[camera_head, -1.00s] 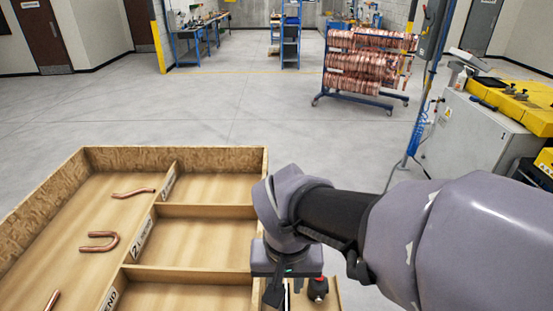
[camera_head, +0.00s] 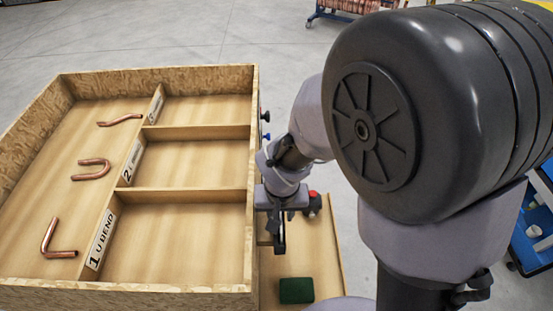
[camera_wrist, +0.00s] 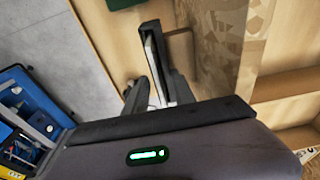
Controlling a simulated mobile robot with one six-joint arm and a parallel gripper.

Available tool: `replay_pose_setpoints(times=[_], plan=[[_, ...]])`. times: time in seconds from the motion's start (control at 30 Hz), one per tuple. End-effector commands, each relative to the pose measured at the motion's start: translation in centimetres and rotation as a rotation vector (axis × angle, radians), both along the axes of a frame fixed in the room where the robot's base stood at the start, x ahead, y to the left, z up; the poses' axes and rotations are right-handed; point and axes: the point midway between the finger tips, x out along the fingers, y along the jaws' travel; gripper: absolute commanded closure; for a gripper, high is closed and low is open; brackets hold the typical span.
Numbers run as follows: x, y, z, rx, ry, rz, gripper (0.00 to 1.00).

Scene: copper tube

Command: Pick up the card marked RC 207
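My gripper (camera_head: 279,228) points down over the narrow wooden side shelf, just right of the big divided box. In the wrist view its dark fingers (camera_wrist: 151,78) reach up the picture. A thin pale strip (camera_wrist: 153,66) shows along the longer dark piece; I cannot tell whether it is a card seen edge-on or part of the gripper. No text RC 207 is readable in any view. The card marked RC 207 cannot be made out. The gap between the fingers is not clear.
The wooden box (camera_head: 160,78) has labelled compartments and three bent copper pieces, one a U-bend (camera_head: 92,168). A dark green block (camera_head: 296,290) lies on the side shelf (camera_head: 325,262). A red-topped object (camera_head: 314,203) stands beside my gripper. A blue cart (camera_head: 535,232) is at right.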

Motion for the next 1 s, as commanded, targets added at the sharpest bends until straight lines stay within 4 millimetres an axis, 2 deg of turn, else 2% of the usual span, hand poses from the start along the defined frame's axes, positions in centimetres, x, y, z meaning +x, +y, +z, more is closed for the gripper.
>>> replay_pose_setpoints(times=[0.17, 0.33, 0.37, 0.73, 0.83, 1.0], plan=[[0.0, 0.0, 0.0, 0.000, -0.001, 0.000, 0.69], [0.0, 0.0, 0.0, 0.000, -0.001, 0.000, 0.99], [0.0, 0.0, 0.0, 0.000, -0.001, 0.000, 1.00], [0.0, 0.0, 0.2, 0.000, -0.001, 0.000, 1.00], [0.1, 0.0, 1.9, 0.001, -0.004, -0.001, 1.00], [0.1, 0.1, 6.7, 0.002, -0.006, -0.001, 1.00]])
